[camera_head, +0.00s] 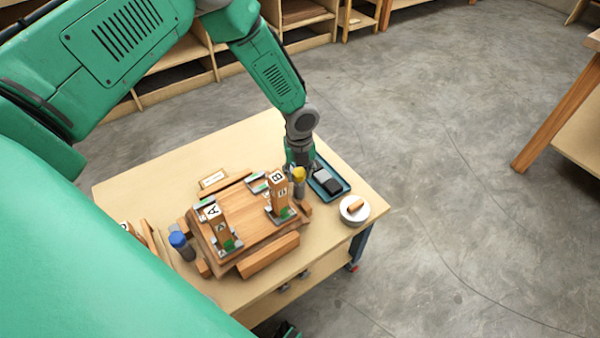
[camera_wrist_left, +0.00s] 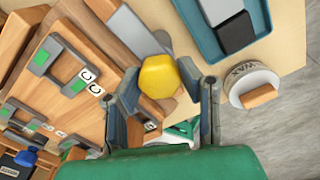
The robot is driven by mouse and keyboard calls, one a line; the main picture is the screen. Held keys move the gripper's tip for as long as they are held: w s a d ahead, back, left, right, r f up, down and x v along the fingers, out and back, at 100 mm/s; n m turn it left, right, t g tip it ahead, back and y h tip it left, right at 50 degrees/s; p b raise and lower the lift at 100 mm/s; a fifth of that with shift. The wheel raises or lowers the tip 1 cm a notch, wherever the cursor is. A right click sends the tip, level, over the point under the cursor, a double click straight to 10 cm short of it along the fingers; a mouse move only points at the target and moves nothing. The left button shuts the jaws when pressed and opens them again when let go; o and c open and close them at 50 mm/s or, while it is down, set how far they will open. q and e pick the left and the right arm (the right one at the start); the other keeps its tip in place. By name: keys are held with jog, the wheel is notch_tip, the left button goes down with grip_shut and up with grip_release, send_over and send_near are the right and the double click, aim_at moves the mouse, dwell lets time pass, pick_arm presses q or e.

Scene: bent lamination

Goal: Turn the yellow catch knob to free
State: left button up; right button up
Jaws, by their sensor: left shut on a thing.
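The yellow catch knob (camera_head: 299,174) is at the right back corner of the wooden fixture, close to the post marked B (camera_head: 278,190). In the left wrist view the knob (camera_wrist_left: 160,76) shows its rounded yellow top between the two finger pads. My left gripper (camera_head: 297,163) reaches down over it from above. Its fingers (camera_wrist_left: 166,100) are shut on the knob, one on each side. The knob's lower part and the catch under it are hidden. My right gripper is not in view.
A blue tray (camera_head: 343,182) with a grey and black block lies right behind the knob. A white wax pot (camera_head: 363,214) stands at the table's right edge. The back left tabletop is clear.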

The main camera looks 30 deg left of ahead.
aim_at(299, 170)
pick_arm(q)
jog(key=shift+w+a+r, duration=0.1)
jog(key=shift+w+a, duration=0.1)
jog(key=shift+w, duration=0.05)
jog(key=o, duration=1.1)
jog(key=shift+o, duration=0.3)
jog(key=shift+s, duration=0.1)
notch_tip(299, 170, up, 12)
jog(key=shift+f, duration=0.2)
